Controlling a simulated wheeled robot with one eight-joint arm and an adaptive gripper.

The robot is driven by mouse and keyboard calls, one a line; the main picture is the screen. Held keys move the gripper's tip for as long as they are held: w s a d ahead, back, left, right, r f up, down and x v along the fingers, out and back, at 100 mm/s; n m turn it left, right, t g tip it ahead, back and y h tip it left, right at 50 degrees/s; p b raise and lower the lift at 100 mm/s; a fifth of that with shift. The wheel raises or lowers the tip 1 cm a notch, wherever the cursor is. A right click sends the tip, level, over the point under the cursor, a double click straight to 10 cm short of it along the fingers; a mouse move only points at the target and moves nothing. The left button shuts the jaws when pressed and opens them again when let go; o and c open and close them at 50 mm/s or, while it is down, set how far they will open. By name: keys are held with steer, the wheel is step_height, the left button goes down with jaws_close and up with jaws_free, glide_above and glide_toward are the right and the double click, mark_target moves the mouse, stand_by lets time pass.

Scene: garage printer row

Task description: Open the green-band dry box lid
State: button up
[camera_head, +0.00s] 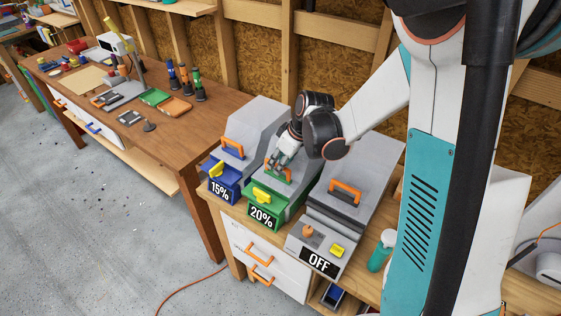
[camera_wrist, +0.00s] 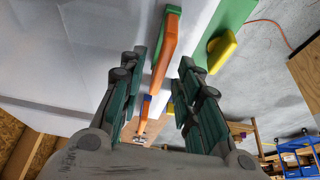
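The green-band dry box (camera_head: 264,215), marked 20%, stands between two other boxes. Its grey lid looks down, with a yellow latch (camera_head: 262,195) on the green front; the latch also shows in the wrist view (camera_wrist: 221,51). The lid's orange handle (camera_wrist: 165,50) has a green mount and is partly hidden by my gripper in the head view. My gripper (camera_head: 278,167) is at this handle. In the wrist view my gripper (camera_wrist: 163,62) is open, with one finger on each side of the handle. Gaps show between fingers and handle; I cannot tell whether either touches.
The blue box (camera_head: 222,190), marked 15%, stands close on the left. A grey box (camera_head: 319,263), marked OFF, stands close on the right with an orange handle (camera_head: 345,190). A green bottle (camera_head: 381,251) is right of it. A wooden workbench (camera_head: 165,125) is at left.

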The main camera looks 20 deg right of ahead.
jaws_close()
